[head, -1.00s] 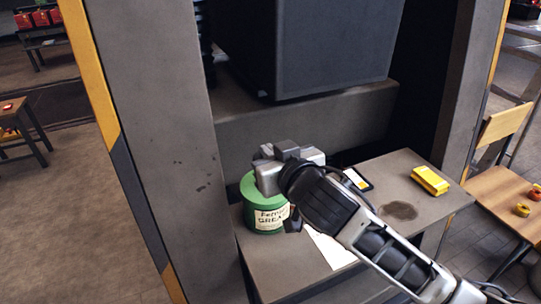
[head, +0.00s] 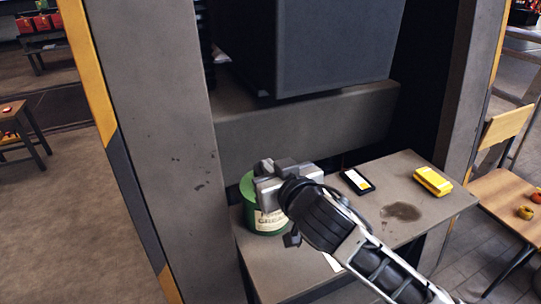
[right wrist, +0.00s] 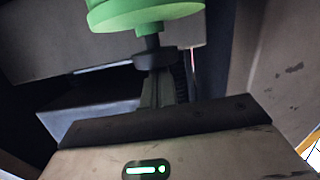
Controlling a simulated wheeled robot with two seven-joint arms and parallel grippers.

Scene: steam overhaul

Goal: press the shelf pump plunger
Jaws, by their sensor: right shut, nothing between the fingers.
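The shelf pump is a green tin (head: 262,222) with a pale label that partly reads "GREASE", at the shelf's left end. In the right wrist view its green body (right wrist: 145,14) is at the top, with a dark stem and dark plunger head (right wrist: 155,58) projecting from it. My right gripper (head: 273,180) is over the tin's top, hiding the plunger in the head view. Its shut, empty fingers (right wrist: 162,85) line up with the plunger head and appear to meet it; I cannot tell whether they touch. My left gripper is not in view.
The grey shelf (head: 400,170) also carries a black device with a pale screen (head: 357,181), a yellow box (head: 433,181) and a dark stain.

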